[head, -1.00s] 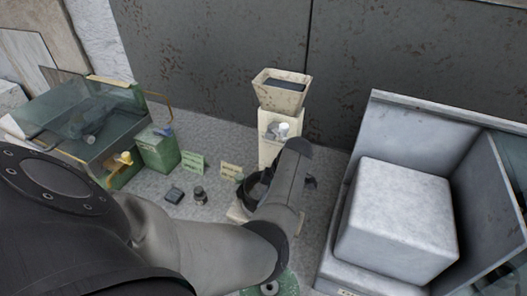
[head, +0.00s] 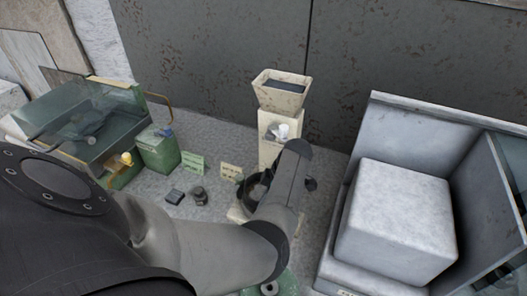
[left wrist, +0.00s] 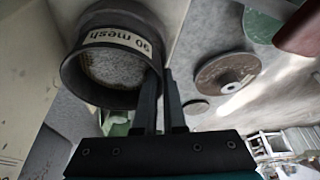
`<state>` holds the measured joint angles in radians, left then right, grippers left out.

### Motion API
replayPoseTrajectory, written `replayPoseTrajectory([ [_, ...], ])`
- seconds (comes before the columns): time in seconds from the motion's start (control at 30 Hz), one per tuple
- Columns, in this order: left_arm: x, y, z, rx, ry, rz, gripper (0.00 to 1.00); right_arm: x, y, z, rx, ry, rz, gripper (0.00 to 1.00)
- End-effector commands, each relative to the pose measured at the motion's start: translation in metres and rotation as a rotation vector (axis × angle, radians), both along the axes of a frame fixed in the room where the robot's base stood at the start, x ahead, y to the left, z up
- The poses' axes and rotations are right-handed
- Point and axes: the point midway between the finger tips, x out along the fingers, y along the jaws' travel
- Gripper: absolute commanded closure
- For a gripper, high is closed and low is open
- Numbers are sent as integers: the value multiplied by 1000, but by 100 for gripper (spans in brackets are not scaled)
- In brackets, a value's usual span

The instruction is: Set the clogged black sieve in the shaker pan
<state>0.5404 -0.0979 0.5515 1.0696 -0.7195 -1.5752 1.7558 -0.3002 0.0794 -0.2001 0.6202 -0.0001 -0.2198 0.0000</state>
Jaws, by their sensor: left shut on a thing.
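The black sieve (left wrist: 108,92) is a round dark ring with a "90 mesh" label, and pale grey material covers its mesh in the left wrist view. My left gripper (left wrist: 160,78) is shut on its wall. In the head view the sieve (head: 250,203) shows beside my left forearm, over a cream base (head: 236,215) at the foot of a cream column. My arm hides part of the sieve and that base. I cannot clearly tell the shaker pan, or whether the sieve touches the base. My right gripper is not in view.
A cream hopper (head: 282,92) tops the column. A large grey block (head: 397,222) sits in an open bin at right. A glass-lidded green case (head: 85,130) and a green box (head: 157,150) stand at left.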

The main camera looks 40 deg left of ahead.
Motion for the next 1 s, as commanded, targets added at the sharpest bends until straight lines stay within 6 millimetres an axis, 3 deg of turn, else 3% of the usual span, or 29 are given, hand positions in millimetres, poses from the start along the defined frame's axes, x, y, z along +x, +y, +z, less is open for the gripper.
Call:
replayPoseTrajectory([
  [1.0,1,1,-9,1,-2,1,100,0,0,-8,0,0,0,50],
])
